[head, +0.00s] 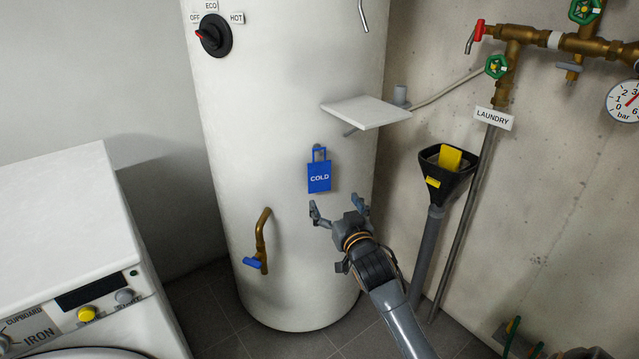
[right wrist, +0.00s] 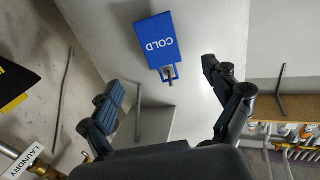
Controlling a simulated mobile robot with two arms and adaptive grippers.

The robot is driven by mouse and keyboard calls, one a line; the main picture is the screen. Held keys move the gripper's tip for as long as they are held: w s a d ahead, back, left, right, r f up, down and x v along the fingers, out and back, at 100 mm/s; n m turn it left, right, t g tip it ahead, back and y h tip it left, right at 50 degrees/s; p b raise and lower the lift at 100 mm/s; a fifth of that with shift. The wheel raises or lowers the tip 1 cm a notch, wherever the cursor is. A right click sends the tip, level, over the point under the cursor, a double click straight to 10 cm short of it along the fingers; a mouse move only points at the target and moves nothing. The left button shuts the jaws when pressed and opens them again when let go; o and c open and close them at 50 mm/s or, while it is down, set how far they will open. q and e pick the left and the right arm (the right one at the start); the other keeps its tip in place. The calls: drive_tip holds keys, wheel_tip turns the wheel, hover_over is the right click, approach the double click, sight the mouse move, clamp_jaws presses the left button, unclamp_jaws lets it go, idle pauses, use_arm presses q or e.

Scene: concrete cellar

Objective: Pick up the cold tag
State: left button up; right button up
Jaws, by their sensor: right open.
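The cold tag (head: 319,178) is a blue plate lettered COLD with a blue loop at its top. It hangs by the loop from a small peg on the front of the white tank (head: 290,110). In the right wrist view the tag (right wrist: 154,40) shows upside down, ahead of the fingers and between their lines. My right gripper (head: 338,208) is open and empty, a little below and right of the tag in the head view, apart from it. Its two spread fingers also show in the right wrist view (right wrist: 172,100). My left gripper is not in view.
A small white shelf (head: 366,112) juts out above and right of the tag. A brass tap with a blue lever (head: 260,240) sticks out at lower left. A black funnel (head: 447,172) on a grey pipe stands right of my arm. A white washing machine (head: 60,220) stands at left.

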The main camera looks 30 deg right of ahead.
approach(319, 175)
drive_tip(key=x, duration=0.4)
drive_tip(key=shift+d+f+b, duration=0.1)
drive_tip(key=shift+f+b, duration=0.25)
drive_tip(key=shift+b, duration=0.05)
drive_tip(key=x, duration=0.3)
drive_tip(key=b+x, duration=0.1)
drive_tip(key=x, duration=0.1)
drive_tip(key=shift+w+d+r, duration=0.1)
drive_tip(key=shift+w+r, duration=0.1)
drive_tip(key=shift+r, duration=0.05)
drive_tip(key=shift+w+d, duration=0.1)
drive_tip(key=shift+w, duration=0.3)
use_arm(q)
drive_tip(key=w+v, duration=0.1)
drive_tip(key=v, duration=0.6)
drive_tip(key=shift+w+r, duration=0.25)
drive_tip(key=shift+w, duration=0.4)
use_arm(e)
drive_tip(key=c, duration=1.1)
